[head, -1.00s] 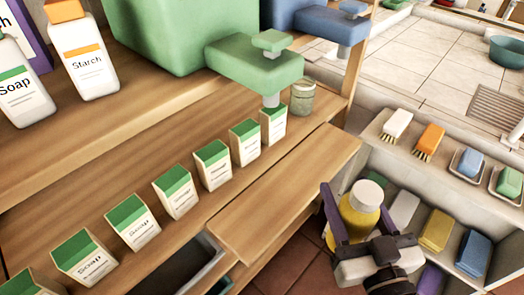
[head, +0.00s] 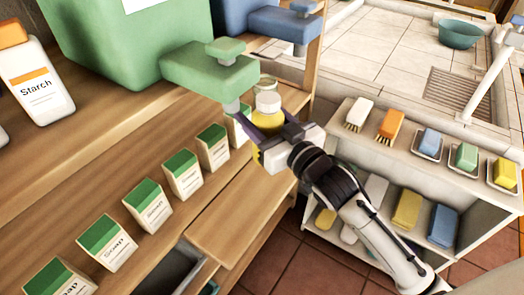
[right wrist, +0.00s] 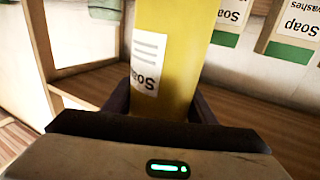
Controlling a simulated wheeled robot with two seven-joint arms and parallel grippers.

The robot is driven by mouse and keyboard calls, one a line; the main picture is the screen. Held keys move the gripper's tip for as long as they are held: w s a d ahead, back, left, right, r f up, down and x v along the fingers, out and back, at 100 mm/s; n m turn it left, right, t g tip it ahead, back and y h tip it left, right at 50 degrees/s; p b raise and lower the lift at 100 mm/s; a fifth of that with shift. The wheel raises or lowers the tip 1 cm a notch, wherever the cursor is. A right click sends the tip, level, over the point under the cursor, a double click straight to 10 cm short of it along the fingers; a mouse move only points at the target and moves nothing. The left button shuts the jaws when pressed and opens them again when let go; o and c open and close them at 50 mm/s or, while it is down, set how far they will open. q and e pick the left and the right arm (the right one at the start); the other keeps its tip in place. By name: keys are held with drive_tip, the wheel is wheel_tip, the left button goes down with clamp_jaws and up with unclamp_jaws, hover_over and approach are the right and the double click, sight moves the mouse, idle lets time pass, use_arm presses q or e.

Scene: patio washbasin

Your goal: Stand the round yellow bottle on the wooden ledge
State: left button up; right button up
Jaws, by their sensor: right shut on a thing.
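The round yellow bottle (head: 267,119) with a pale cap is in my right gripper (head: 262,140), which is shut around its body. In the right wrist view the yellow bottle (right wrist: 177,55) fills the middle between the fingers, with a white soap label on its left side. The wooden ledge (head: 125,195) carries a row of green-topped soap boxes. My left gripper is out of view.
A green dispenser (head: 208,75) overhangs the far end of the row. A bare wooden plank (head: 235,215) juts out in front. A pale rack (head: 385,165) with brushes and soaps stands to the right.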

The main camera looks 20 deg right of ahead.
wheel_tip(320, 180, down, 6)
drive_tip(key=shift+f+b, duration=0.25)
drive_tip(key=shift+b, duration=0.1)
drive_tip(key=shift+f, duration=0.2)
drive_tip(key=o, duration=1.4)
drive_tip(key=v, duration=1.2)
drive_tip(key=shift+s+r, duration=0.1)
drive_tip(key=shift+r, duration=0.05)
